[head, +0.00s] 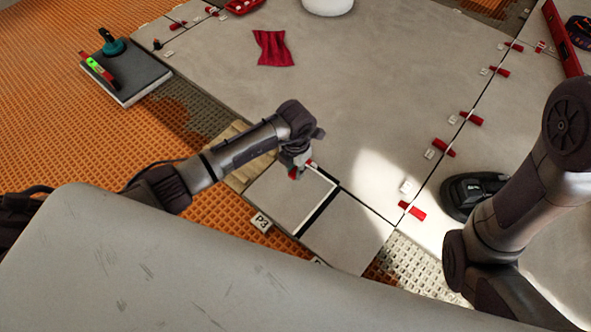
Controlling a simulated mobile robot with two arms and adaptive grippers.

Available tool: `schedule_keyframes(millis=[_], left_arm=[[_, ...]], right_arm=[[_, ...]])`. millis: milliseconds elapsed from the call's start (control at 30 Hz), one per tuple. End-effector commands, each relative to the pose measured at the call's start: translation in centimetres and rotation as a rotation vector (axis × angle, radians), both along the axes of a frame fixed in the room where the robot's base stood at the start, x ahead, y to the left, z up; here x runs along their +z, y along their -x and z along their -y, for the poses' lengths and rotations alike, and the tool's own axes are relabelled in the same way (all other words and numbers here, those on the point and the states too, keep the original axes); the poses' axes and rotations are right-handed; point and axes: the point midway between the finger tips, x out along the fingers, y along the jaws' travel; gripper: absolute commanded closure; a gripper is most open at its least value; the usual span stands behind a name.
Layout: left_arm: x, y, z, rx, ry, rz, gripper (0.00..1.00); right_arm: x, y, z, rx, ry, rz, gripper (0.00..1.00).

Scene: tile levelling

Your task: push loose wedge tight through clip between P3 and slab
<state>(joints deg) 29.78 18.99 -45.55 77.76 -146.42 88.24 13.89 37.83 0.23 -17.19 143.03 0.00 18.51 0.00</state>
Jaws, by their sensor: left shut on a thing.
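My left gripper (295,168) points down over the far edge of P3, at the joint with the slab. It is shut on a small red wedge (293,174), mostly covered by the fingers. Another bit of red shows just right of the fingertips. The clip there is too small and covered to make out. My right arm is at the right; its gripper is out of frame.
Several red wedges (412,211) with white clips line the slab's right joint. A black suction tool (470,192) stands right of it. A red cloth (273,48) lies on the slab. A dark gap separates P3 from the tile (346,230) to its right.

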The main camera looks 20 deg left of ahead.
Motion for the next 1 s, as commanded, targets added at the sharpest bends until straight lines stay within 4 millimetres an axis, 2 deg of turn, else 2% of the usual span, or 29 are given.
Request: schedule_keyframes(millis=[267,700,1000], left_arm=[[-1.6,0.0,0.0,0.004,0.000,0.000,0.94],[-5.4,0.0,0.0,0.001,0.000,0.000,0.94],[-5.7,0.0,0.0,0.000,-0.001,0.000,0.94]], right_arm=[[-1.2,0.3,0.0,-0.001,0.001,0.008,0.47],[-4.5,1.0,-0.1,-0.002,0.003,0.026,0.47],[-4.8,0.9,-0.1,-0.001,0.002,0.024,0.47]])
